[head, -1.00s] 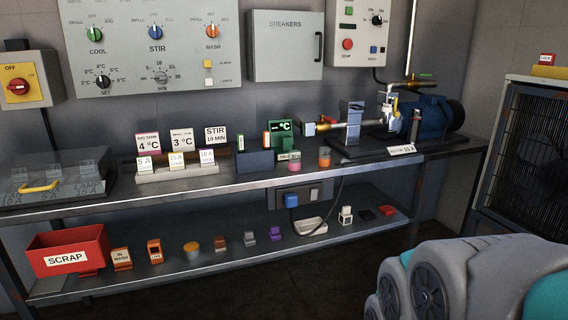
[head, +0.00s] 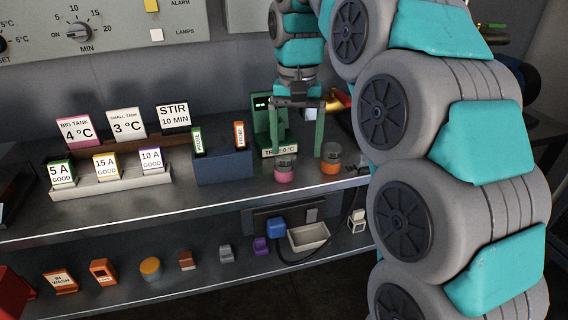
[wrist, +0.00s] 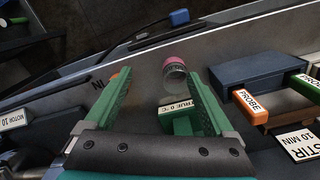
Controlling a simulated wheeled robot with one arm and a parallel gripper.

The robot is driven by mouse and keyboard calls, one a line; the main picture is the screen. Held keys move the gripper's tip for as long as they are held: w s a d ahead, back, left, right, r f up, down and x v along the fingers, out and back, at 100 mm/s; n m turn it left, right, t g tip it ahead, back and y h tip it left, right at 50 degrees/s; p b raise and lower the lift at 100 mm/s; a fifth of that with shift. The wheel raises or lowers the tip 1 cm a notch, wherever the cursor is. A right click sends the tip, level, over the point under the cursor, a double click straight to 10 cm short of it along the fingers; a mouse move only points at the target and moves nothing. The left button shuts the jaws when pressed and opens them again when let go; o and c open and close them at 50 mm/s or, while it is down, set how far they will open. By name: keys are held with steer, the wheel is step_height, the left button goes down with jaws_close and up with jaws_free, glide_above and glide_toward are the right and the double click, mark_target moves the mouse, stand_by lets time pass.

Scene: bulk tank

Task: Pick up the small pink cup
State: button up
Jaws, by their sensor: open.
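The small pink cup (head: 284,172) stands on the upper shelf near its front edge; it looks clear with a pink band. My gripper (head: 297,153) points down above the shelf, open and empty, its green fingers spread. In the wrist view the pink cup (wrist: 174,68) lies just beyond the fingertips, nearer the right finger, and my gripper (wrist: 157,74) does not hold it. Whether a finger touches it I cannot tell.
An orange cup (head: 330,163) stands close to the right. Behind is a green stand with a "TRUE 0°C" label (wrist: 177,107). A blue probe holder (head: 224,167) stands to the left. Small items line the lower shelf (head: 200,283).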

mark_target(284, 160)
steer(key=w+a+b, duration=0.1)
steer(key=w+a+f+b, duration=0.1)
steer(key=shift+w+a+m, duration=0.3)
steer(key=shift+w, duration=0.05)
steer(key=shift+s+f+b, duration=0.2)
steer(key=shift+f+b, duration=0.1)
steer(key=shift+f, duration=0.35)
steer(key=shift+s+d+f, duration=0.1)
steer(key=shift+f, duration=1.8)
steer(key=c, duration=1.4)
